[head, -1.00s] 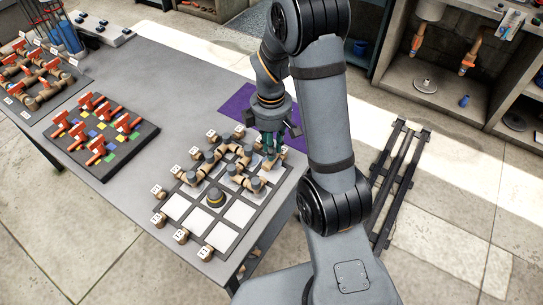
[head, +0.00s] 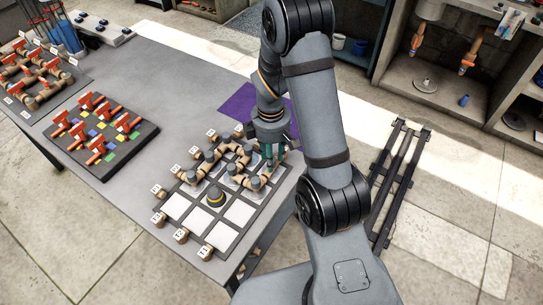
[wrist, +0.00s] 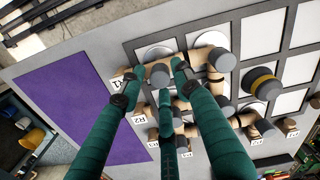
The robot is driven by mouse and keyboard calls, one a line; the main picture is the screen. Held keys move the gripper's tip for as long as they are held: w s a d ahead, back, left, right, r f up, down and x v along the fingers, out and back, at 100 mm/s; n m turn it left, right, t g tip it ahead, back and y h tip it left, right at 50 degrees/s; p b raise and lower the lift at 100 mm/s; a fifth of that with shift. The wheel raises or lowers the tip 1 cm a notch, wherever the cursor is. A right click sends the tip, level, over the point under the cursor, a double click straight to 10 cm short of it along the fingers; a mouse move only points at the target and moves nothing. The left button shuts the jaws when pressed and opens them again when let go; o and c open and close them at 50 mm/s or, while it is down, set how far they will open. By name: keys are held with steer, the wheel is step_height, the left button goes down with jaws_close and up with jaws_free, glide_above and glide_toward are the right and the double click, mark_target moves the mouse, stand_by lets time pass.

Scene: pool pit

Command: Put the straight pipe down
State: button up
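My gripper (head: 270,152) has green fingers and reaches down over the back right part of the gridded board (head: 171,237). In the wrist view the fingertips (wrist: 160,82) are around a short tan pipe piece (wrist: 141,74) with a grey round cap, apparently the straight pipe. The piece is at or just above the board, beside a white disc in a cell. I cannot tell whether the fingers press on it. In the head view the fingers and arm mostly hide this piece.
Tan pipes with grey caps (head: 198,170) fill nearby cells. A grey-and-yellow capped piece (head: 215,196) stands mid-board, with empty white cells (head: 239,212) in front. A purple mat (head: 243,102) lies behind. A dark board with red valves (head: 100,150) is on the left.

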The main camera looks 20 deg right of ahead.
steer(key=shift+o, duration=0.5)
steer(key=shift+w+r, duration=0.1)
steer(key=shift+r, duration=0.5)
step_height(320, 180, up, 11)
steer(key=f, duration=1.2)
steer(key=shift+s+f, duration=0.1)
steer(key=shift+s, duration=0.1)
step_height(320, 180, up, 3)
steer(key=shift+w+f, duration=0.1)
steer(key=shift+r, duration=0.55)
